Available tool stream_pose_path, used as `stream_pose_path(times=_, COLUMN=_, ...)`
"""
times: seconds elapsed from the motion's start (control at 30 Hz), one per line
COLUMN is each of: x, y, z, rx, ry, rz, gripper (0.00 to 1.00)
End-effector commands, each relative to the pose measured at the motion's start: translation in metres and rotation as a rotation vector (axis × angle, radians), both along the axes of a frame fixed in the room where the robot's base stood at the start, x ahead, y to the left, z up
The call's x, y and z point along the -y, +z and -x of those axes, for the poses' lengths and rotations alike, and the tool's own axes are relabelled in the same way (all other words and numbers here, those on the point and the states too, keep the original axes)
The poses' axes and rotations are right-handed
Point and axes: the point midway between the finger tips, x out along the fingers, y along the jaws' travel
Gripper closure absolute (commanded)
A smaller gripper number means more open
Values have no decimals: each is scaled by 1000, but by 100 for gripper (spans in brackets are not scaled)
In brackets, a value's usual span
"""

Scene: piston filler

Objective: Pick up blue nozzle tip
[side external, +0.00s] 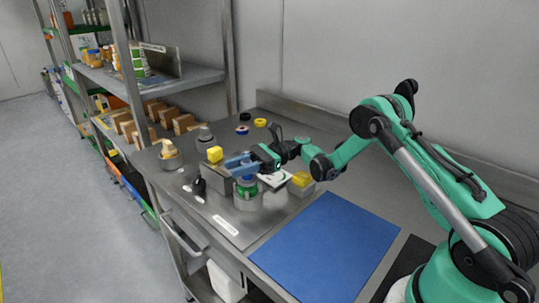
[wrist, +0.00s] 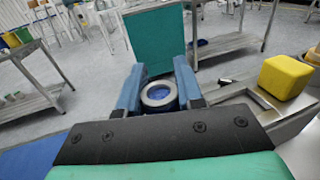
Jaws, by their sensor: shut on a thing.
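My gripper (wrist: 160,85) shows two blue fingers in the wrist view, closed on a round part between them. This part, which I take for the blue nozzle tip (wrist: 160,94), appears end-on as a grey ring with a blue middle. In the side view my gripper (side external: 238,164) is over the metal bench, above a blue-and-green fitting (side external: 246,187) on a grey cylinder. The held part is too small to make out there. I cannot tell whether it touches the fitting.
Blue (side external: 242,130), yellow (side external: 260,122) and black rings lie at the back. The blue mat (side external: 325,245) is clear.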

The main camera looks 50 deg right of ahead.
Motion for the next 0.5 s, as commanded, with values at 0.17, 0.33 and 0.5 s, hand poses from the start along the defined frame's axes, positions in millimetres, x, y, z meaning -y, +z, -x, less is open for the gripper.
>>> stream_pose_path(times=0.17, x=0, y=34, z=0, rx=0, ry=0, rz=-1, gripper=100)
stream_pose_path(times=0.33, x=0, y=82, z=1, rx=0, ry=0, rz=0, gripper=100)
stream_pose_path(times=0.5, x=0, y=133, z=1, rx=0, ry=0, rz=0, gripper=100)
